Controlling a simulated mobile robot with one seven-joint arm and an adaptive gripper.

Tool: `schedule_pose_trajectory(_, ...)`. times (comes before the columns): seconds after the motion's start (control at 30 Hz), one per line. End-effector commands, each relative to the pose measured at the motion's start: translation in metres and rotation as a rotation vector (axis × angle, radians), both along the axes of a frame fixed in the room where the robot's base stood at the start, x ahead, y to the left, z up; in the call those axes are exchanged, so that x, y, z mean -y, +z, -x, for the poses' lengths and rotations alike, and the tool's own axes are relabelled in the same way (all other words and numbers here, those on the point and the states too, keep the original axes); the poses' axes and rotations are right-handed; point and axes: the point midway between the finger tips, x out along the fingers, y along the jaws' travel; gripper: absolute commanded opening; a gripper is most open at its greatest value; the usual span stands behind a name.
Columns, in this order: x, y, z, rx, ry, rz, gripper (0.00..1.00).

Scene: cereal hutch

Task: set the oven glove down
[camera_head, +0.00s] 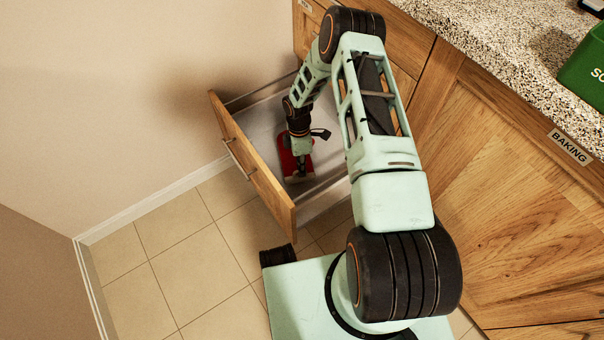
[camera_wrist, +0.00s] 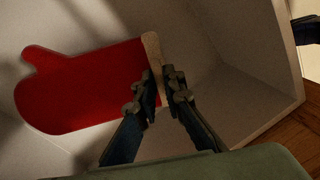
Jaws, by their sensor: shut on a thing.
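The oven glove (camera_wrist: 85,88) is red with a tan cuff (camera_wrist: 152,50). In the wrist view its mitt end points left, and my gripper (camera_wrist: 165,82) is shut on the cuff end. In the head view the glove (camera_head: 287,160) shows inside the open drawer (camera_head: 262,175), partly hidden by my gripper (camera_head: 301,172). The glove is low in the drawer, over its pale floor. I cannot tell whether it touches the floor.
The drawer's wooden front (camera_head: 240,150) and its side walls surround my gripper. A speckled counter (camera_head: 490,45) lies above the wooden cabinets, with a green container (camera_head: 585,75) on it. A label reading BAKING (camera_head: 570,147) is on the cabinet. The tiled floor (camera_head: 180,260) at left is clear.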

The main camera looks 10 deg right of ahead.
Motion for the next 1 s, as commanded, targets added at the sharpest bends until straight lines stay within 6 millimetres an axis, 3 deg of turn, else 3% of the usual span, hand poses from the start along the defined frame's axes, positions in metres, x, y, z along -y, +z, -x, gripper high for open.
schedule_pose_trajectory(0.3, 0.000, -0.038, 0.000, 0.000, 0.000, 0.000, 0.00)
schedule_pose_trajectory(1.0, 0.000, -0.050, 0.000, 0.001, 0.000, 0.000, 0.00)
